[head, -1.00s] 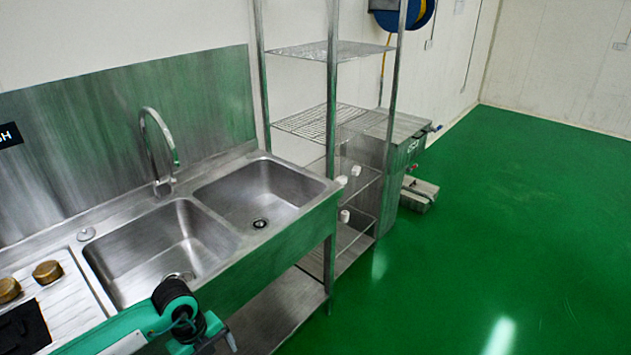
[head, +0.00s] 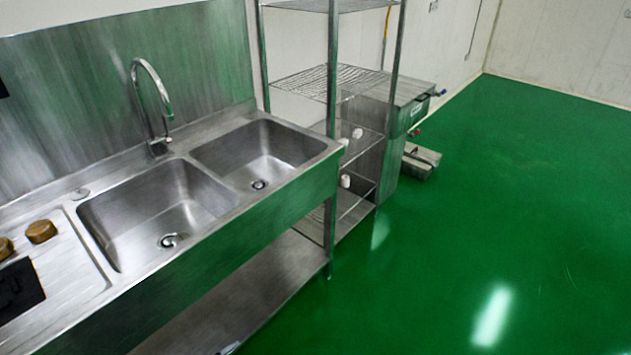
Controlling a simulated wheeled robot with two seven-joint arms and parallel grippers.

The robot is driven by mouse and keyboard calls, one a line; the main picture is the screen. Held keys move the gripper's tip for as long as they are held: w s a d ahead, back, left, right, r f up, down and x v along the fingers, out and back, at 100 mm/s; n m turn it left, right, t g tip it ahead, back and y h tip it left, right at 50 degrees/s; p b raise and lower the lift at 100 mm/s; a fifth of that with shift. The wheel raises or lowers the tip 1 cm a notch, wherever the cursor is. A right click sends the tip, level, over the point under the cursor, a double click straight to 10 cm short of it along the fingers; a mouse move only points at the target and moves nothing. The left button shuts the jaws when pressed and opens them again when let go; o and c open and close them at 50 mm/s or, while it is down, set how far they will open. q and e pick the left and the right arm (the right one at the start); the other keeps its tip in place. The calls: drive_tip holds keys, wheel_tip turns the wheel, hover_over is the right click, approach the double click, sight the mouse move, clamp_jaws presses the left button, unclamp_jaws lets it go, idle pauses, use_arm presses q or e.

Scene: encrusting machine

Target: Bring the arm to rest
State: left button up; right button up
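Neither of my grippers can be made out in the head view, and my arm is out of the picture apart from a possible small sliver at the bottom edge. The steel double sink (head: 243,208) stands on the left with its left basin (head: 130,225) and right basin (head: 255,150) empty. Its curved tap (head: 150,105) rises behind the basins.
Two brown round objects, one of them fully in view (head: 41,231), and a black flat item (head: 18,288) lie on the drainboard (head: 80,285). A wire shelf rack (head: 333,80) and a steel cabinet (head: 390,150) stand beyond the sink. The green floor (head: 500,210) at right is clear.

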use_arm(q)
drive_tip(key=s+a+f+n+g+y+b, duration=0.1)
drive_tip(key=s+a+f+n+g+y, duration=0.15)
drive_tip(key=s+f, duration=0.65)
drive_tip(key=s+a+f+n+g+y+b, duration=0.1)
drive_tip(key=s+a+f+n+y, duration=0.25)
drive_tip(key=s+f, duration=0.65)
drive_tip(key=s+f+n+g, duration=0.1)
drive_tip(key=s+f+g, duration=0.2)
drive_tip(key=s, duration=0.8)
drive_tip(key=s+f+n+g+y, duration=0.1)
drive_tip(key=s+f+g, duration=0.2)
drive_tip(key=s, duration=0.9)
wheel_tip(320, 180, down, 2)
drive_tip(key=shift+d+f+y+b, duration=0.15)
drive_tip(key=shift+d+y+b, duration=0.15)
drive_tip(key=shift+d+b, duration=0.1)
drive_tip(key=shift+s, duration=0.1)
